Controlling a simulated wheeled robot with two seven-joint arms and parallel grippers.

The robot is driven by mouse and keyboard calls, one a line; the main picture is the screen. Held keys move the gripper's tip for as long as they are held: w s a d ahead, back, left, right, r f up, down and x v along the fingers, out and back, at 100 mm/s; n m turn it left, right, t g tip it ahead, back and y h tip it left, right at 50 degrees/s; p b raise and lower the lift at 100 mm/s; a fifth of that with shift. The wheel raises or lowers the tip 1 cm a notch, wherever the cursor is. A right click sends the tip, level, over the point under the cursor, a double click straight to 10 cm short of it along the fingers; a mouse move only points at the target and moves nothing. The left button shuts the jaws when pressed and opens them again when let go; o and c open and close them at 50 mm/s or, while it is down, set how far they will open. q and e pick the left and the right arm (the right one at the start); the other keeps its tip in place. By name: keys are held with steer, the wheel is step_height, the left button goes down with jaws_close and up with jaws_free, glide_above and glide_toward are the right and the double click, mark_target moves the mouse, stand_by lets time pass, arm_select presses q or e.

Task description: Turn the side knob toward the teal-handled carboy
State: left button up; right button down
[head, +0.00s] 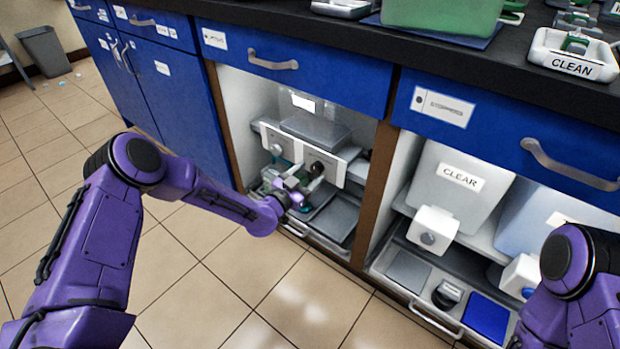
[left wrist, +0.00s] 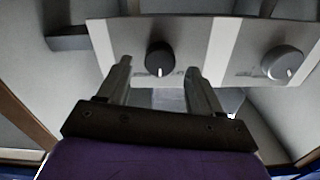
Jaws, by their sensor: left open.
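A pale control panel (head: 290,150) sits inside the open cabinet bay at the middle of the head view. It carries a dark knob (head: 317,168) and a greyer knob (head: 276,150). In the left wrist view, the black knob (left wrist: 160,57) lies between and just beyond my fingertips, and the grey knob (left wrist: 283,62) is to the right. My left gripper (head: 292,185) is open in front of the panel; its two fingers (left wrist: 158,72) point at the black knob. Contact cannot be told. A teal patch shows below the gripper, but no carboy handle is clear. My right gripper is out of view.
A brown post (head: 374,180) divides this bay from the right bay, which holds a container marked CLEAR (head: 462,178). Grey trays (head: 336,217) lie below the panel. The black counter (head: 350,45) overhangs the blue drawers.

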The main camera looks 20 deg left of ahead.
arm_select(q)
steer(key=shift+w+d, duration=0.25)
steer(key=shift+w, duration=0.4)
steer(key=c, duration=1.1)
steer(key=shift+o, duration=0.2)
steer(key=n, duration=0.4)
steer(key=shift+n, duration=0.3)
steer(key=shift+a+n, duration=0.15)
steer(key=shift+n, duration=1.95)
steer(key=o, duration=1.1)
steer(key=shift+c, duration=0.2)
